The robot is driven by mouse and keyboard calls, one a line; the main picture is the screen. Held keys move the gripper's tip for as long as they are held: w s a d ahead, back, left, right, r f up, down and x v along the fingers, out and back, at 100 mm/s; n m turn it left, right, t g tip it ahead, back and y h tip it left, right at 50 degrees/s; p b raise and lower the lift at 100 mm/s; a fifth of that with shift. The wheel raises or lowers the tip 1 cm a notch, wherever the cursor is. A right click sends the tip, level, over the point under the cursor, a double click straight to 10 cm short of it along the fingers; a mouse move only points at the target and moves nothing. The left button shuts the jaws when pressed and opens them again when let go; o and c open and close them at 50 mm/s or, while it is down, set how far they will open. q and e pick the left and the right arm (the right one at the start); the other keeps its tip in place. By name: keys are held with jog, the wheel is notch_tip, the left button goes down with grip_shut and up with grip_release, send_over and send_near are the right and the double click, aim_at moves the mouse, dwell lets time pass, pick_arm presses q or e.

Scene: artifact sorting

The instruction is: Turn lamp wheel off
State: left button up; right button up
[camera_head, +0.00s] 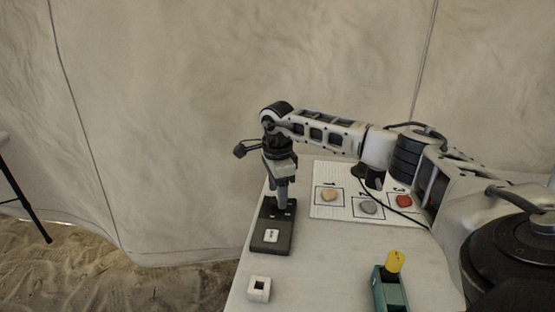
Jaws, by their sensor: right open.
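A dark flat box (268,238) with a white square marking on its near part lies at the left side of the white table. My right gripper (281,205) points down over the far end of this box, with its fingertips at or just above the surface. It is open, but I cannot tell whether it touches anything. The gripper hides part of the box's far end, and I cannot make out a lamp wheel there. My left gripper is not in view.
A white numbered board (345,208) holds several stones behind and right of the box. A small white block with a dark opening (259,288) stands at the front left. A green object with a yellow top (393,263) stands at the front right. The table (325,265) is bare between them.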

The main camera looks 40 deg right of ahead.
notch_tip(320, 180, up, 14)
dwell(0.3)
jog(key=shift+s+f, duration=0.1)
dwell(0.4)
